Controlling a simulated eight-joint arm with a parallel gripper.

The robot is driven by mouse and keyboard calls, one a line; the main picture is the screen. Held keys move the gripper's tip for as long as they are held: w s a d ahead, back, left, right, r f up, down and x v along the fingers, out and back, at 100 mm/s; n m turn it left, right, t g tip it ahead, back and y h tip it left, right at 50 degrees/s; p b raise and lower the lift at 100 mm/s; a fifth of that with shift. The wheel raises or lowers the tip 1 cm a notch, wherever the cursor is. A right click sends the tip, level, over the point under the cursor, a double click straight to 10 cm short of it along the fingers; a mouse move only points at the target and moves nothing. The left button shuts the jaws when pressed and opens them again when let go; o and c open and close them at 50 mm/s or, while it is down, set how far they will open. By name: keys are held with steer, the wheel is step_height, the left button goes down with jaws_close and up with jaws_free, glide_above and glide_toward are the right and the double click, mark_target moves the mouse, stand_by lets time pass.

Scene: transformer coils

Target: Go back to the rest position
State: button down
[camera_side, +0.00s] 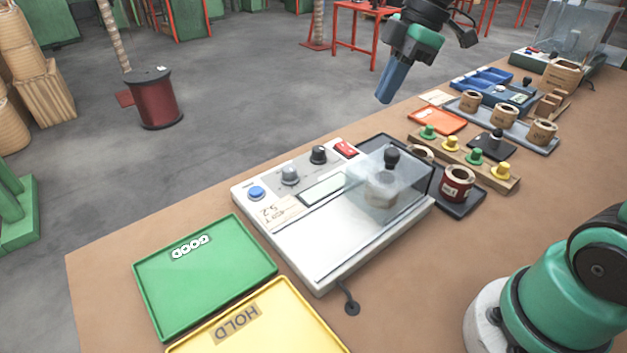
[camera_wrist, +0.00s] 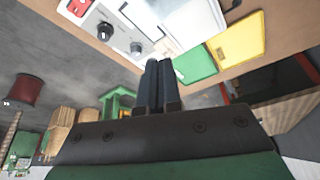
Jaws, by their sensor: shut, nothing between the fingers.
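My gripper (camera_side: 384,97) hangs in the air at the top of the side view, past the far edge of the bench, tilted downward. Its blue fingers are together with nothing between them. In the wrist view the two dark fingers (camera_wrist: 158,66) lie side by side, shut and empty. The white tester (camera_side: 330,212), with knobs, a red switch and a clear cover, stands on the bench well below my gripper. A coil shows dimly under the cover, and another coil (camera_side: 457,183) sits to its right on a dark tray.
The green GOOD tray (camera_side: 205,285) and yellow HOLD tray (camera_side: 262,328) look empty. A rack of green and yellow plugs (camera_side: 463,158), an orange tray (camera_side: 437,120) and a grey tray of coils (camera_side: 552,147) stand farther right. Open floor with a red spool (camera_side: 155,100) lies beyond the bench.

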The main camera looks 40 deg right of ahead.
steer(key=s+f+m+t+h, duration=0.1)
steer(key=f+m, duration=0.1)
steer(key=m, duration=0.1)
steer(key=s+a+f+m+t+h, duration=0.1)
steer(key=f+m+t, duration=0.1)
steer(key=m, duration=0.2)
steer(key=s+a+f+m+t+h, duration=0.1)
steer(key=f+m, duration=0.1)
steer(key=m, duration=0.1)
steer(key=shift+s+a+f+m, duration=0.1)
steer(key=shift+s+m, duration=0.1)
steer(key=shift+m, duration=0.1)
steer(key=shift+s+a+f+m+t+h, duration=0.15)
steer(key=shift+f+m+t, duration=0.15)
steer(key=shift+m, duration=0.2)
steer(key=shift+d+f+m+t+h, duration=0.1)
steer(key=shift+f+m+t+h, duration=0.1)
steer(key=shift+m+t, duration=0.25)
